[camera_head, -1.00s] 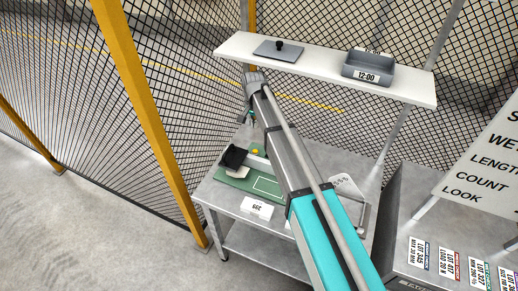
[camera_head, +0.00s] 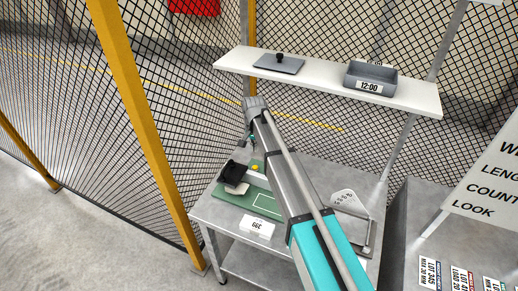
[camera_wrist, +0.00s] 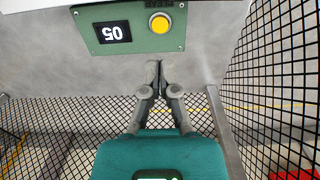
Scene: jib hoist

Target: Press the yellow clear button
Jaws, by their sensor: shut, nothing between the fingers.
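The yellow button (camera_wrist: 160,23) is a round cap in a grey ring on a green panel (camera_wrist: 114,47). In the head view the button (camera_head: 255,168) is a small yellow dot on the table, just left of my arm. My gripper (camera_wrist: 159,66) is shut and empty. In the wrist view its fingertips are just below the panel edge, apart from the button. In the head view my gripper is small and partly hidden by my arm.
A black item (camera_head: 233,172) and a green mat (camera_head: 252,201) lie on the grey table (camera_head: 207,212), with a white card (camera_head: 257,226) in front. A shelf (camera_head: 330,80) above holds a lid (camera_head: 279,64) and a grey bin (camera_head: 371,77). Mesh fencing and a yellow post (camera_head: 140,110) stand close by.

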